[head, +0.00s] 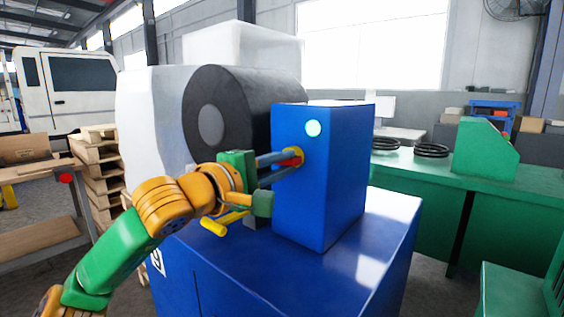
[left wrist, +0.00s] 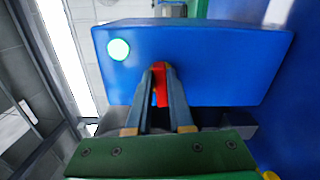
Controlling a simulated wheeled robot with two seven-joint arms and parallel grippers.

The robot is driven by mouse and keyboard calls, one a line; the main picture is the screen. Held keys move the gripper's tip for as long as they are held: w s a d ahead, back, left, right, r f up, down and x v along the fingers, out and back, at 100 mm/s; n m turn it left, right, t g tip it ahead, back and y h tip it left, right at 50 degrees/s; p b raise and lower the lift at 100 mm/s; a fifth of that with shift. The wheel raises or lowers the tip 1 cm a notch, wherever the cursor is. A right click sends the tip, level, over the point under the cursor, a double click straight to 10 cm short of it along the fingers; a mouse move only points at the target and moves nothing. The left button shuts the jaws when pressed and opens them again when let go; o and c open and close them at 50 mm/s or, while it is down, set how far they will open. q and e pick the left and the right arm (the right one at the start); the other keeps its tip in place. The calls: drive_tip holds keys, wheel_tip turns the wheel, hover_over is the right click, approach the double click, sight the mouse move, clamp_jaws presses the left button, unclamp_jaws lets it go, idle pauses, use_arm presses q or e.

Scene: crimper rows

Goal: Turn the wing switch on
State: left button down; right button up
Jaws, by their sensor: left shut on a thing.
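The wing switch (head: 297,153) is a small red wing with a yellow part around it, on the left-facing side of a blue box (head: 335,185). In the left wrist view, the red wing (left wrist: 161,86) stands between the two fingers, roughly in line with them. My left gripper (head: 287,161) has its fingertips at the switch and is shut on it; it also shows in the left wrist view (left wrist: 160,70). The fingers hide part of the switch. A round pale green lamp (head: 313,128) on the same face looks bright. My right gripper is not in view.
The box stands on a larger blue cabinet (head: 372,250). A large dark roll (head: 235,90) is behind the box to the left. Wooden pallets (head: 98,170) are stacked at the left. A green bench (head: 440,190) with black rings stands at the right.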

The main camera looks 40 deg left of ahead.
use_arm(q)
drive_tip(key=shift+m, duration=0.7)
drive_tip(key=c, duration=0.8)
unclamp_jaws()
drive_tip(key=shift+w+f, duration=0.1)
drive_tip(key=s+b, duration=0.3)
drive_tip(key=s, duration=0.4)
drive_tip(key=shift+a, duration=0.35)
drive_tip(key=shift+s, duration=0.1)
